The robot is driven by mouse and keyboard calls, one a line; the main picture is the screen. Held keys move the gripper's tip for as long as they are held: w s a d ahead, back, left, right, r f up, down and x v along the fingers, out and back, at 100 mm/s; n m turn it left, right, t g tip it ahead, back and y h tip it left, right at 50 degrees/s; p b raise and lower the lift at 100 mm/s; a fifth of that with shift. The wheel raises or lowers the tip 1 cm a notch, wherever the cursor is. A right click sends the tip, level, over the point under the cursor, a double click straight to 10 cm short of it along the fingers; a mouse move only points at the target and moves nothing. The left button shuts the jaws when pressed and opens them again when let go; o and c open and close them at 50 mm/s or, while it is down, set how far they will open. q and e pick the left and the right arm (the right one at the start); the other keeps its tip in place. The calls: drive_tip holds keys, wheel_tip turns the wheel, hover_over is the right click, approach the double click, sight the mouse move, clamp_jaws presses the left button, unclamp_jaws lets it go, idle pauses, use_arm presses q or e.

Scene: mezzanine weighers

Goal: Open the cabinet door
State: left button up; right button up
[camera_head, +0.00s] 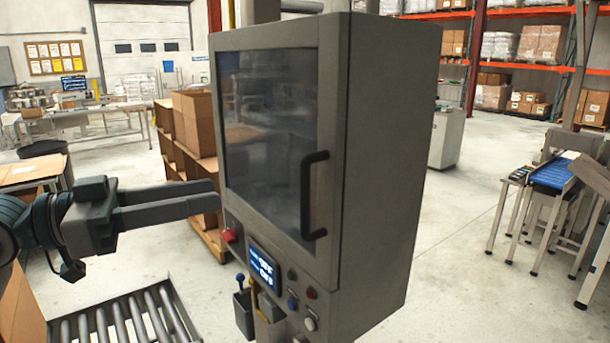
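The grey cabinet (375,170) stands in the middle of the head view. Its door (265,130) has a dark glass pane in a grey frame and looks closed, flush with the front. A black upright bar handle (307,195) sits on the door's right side. My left gripper (216,195) reaches in from the left, its fingertips by the cabinet's left edge, well left of the handle. Its two fingers lie nearly in line with each other in this view, so the gap between them is unclear. Nothing shows held in it. My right gripper is out of view.
Below the door are a lit display (264,267), a red button (229,235) and several knobs. A roller conveyor (125,320) lies at lower left. Stacked cardboard boxes (195,125) stand behind the cabinet's left side. Floor to the right is clear up to a bench (545,195).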

use_arm(q)
drive_tip(key=p+x, duration=0.7)
drive_tip(key=x, duration=0.9)
drive_tip(key=shift+w+d+f+p, duration=0.1)
drive_tip(key=shift+w+d+p, duration=0.1)
drive_tip(key=shift+d+p, duration=0.1)
clamp_jaws()
